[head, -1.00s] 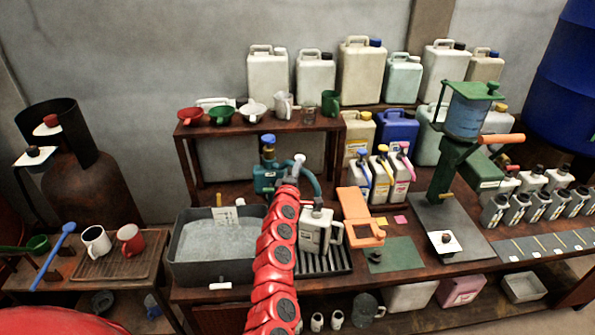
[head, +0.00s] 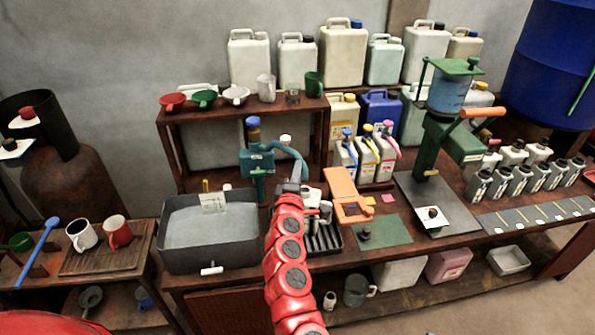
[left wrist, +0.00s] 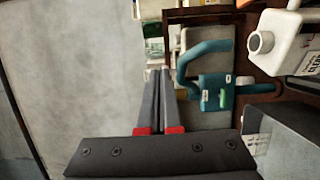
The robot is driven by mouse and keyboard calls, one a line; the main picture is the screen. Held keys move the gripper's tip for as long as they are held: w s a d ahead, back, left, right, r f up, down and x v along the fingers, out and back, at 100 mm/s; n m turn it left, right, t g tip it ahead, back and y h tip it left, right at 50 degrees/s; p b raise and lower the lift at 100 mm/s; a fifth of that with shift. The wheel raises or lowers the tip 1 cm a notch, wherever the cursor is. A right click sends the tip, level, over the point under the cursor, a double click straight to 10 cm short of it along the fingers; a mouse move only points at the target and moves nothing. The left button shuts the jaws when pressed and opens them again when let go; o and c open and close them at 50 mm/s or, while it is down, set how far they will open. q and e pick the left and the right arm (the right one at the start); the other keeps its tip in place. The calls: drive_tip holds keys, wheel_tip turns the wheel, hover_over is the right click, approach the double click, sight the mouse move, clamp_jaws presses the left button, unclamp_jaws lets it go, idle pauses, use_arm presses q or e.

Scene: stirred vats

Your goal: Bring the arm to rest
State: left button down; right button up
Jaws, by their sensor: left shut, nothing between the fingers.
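My left arm is red and rises from the bottom middle of the head view. In the left wrist view the two dark fingers (left wrist: 160,72) lie side by side, shut and empty. There the teal pump (left wrist: 213,92) is just right of the fingers, with no contact that I can make out. My right gripper is in neither view.
A grey vat (head: 160,240) of liquid stands left of my arm. A white can (head: 312,200) is partly hidden behind it and shows in the left wrist view (left wrist: 292,42). A drip grate (head: 322,238), an orange holder (head: 346,190) and a green hand mill (head: 440,140) are to the right.

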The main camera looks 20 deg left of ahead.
use_arm(q)
drive_tip(key=shift+w+d+f, duration=0.1)
drive_tip(key=shift+w, duration=0.1)
drive_tip(key=shift+s, duration=0.1)
